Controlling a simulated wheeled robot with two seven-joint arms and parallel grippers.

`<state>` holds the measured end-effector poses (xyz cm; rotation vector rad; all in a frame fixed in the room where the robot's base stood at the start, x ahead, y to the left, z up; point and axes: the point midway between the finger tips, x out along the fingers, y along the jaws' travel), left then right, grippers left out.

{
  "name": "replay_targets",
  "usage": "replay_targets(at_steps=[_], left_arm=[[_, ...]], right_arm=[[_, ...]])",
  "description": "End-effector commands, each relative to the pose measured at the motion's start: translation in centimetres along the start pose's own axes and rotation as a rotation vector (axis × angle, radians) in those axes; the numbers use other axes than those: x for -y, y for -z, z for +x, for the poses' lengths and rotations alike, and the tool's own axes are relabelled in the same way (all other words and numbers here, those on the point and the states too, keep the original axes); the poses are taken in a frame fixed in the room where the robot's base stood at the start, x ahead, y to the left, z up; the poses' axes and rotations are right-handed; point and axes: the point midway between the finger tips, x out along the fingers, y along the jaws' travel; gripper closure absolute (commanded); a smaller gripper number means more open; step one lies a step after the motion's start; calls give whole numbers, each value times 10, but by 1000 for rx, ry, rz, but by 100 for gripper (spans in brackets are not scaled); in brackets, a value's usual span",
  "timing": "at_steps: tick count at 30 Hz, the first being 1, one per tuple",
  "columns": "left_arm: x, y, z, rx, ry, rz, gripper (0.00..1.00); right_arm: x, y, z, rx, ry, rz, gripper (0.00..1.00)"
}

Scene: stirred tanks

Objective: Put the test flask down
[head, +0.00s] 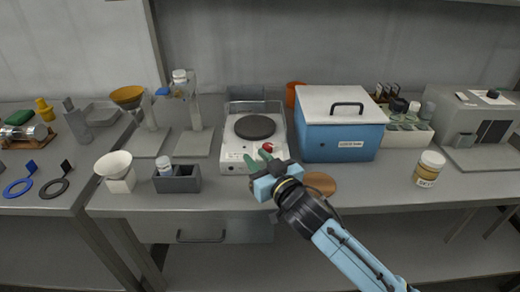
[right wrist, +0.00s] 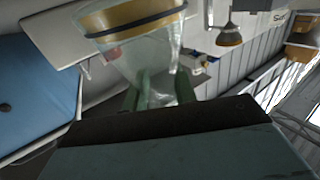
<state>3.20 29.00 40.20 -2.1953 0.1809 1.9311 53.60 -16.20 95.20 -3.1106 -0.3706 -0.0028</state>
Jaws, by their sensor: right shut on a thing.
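The test flask (right wrist: 145,50) shows in the right wrist view as a clear, tapered glass vessel with a dark and yellow band near its wide end. My right gripper (head: 263,160) is shut on it; its two green fingers (right wrist: 163,92) show at the flask's narrower part. In the head view the gripper is over the front of the white hotplate (head: 237,155), near its red knob, and the clear glass is hard to make out there. My left gripper is not in view.
A round brown mat (head: 321,183) lies right of my gripper, before the blue box (head: 338,142). A grey block with a bottle (head: 178,180) stands left of the hotplate. A labelled jar (head: 428,169) is at the right. The bench front between mat and jar is clear.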

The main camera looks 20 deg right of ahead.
Motion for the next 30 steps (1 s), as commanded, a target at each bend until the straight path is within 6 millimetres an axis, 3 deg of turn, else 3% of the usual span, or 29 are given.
replay_targets(at_steps=[1,3,16,17,21,30], left_arm=[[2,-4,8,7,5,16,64],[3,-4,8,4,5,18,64],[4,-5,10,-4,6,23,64],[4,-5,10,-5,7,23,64],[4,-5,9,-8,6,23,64],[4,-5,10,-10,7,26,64]], right_arm=[[0,-10,0,0,0,1,97],[0,-13,0,0,1,0,97],[0,-20,0,0,1,0,97],[0,-20,0,0,1,0,71],[0,-20,0,0,1,0,53],[0,-20,0,0,1,-1,50]])
